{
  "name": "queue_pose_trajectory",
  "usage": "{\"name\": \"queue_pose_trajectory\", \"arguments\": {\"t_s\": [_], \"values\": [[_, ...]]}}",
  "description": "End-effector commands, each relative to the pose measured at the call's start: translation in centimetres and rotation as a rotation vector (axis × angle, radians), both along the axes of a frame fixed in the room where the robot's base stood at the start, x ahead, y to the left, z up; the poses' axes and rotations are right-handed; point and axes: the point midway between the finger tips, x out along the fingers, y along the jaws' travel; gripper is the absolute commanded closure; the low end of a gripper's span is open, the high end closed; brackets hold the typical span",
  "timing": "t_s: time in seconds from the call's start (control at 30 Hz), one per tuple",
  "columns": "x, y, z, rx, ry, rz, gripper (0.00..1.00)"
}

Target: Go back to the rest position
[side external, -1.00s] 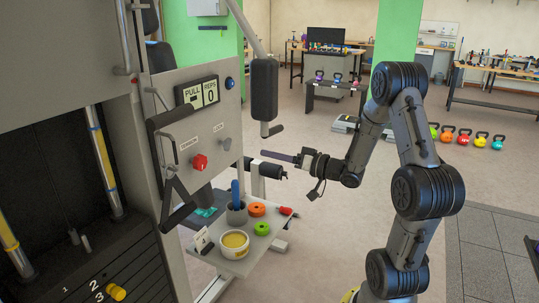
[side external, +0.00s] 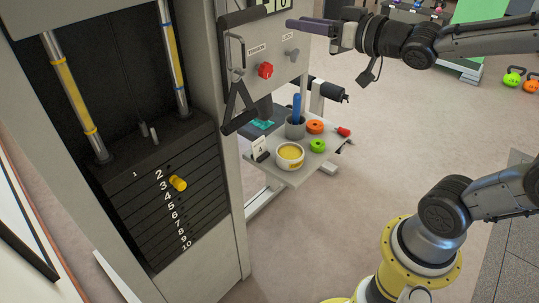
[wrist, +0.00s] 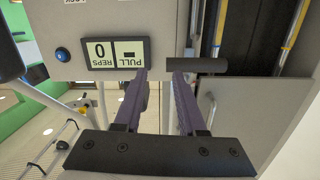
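My gripper (side external: 312,27) is at the upper right in the side external view, in front of the control panel of a weight machine. Its purple fingers point left and hold nothing. In the wrist view my gripper (wrist: 160,76) shows two purple fingers apart, with a clear gap between them. The panel's display (wrist: 116,54), reading PULL REPS and 0, appears upside down beyond the fingertips. A dark handle bar (wrist: 197,65) lies just beyond the right finger; I cannot tell whether they touch.
The weight machine's panel (side external: 262,92) carries a red knob (side external: 265,70). A hanging black handle (side external: 240,105) is left of it. Below, a small shelf (side external: 293,178) holds a yellow-filled bowl (side external: 290,157), a cup (side external: 295,127) and rings. A weight stack (side external: 150,190) stands left. Floor right of the shelf is clear.

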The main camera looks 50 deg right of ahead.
Motion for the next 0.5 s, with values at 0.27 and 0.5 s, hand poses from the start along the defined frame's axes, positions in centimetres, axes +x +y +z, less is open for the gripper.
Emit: {"name": "queue_pose_trajectory", "arguments": {"t_s": [0.27, 0.5], "values": [[-7.5, 1.5, -4.1, -0.016, 0.315, -0.063, 0.60], [-15.1, 2.6, -10.9, -0.020, 0.706, -0.023, 0.60]]}}
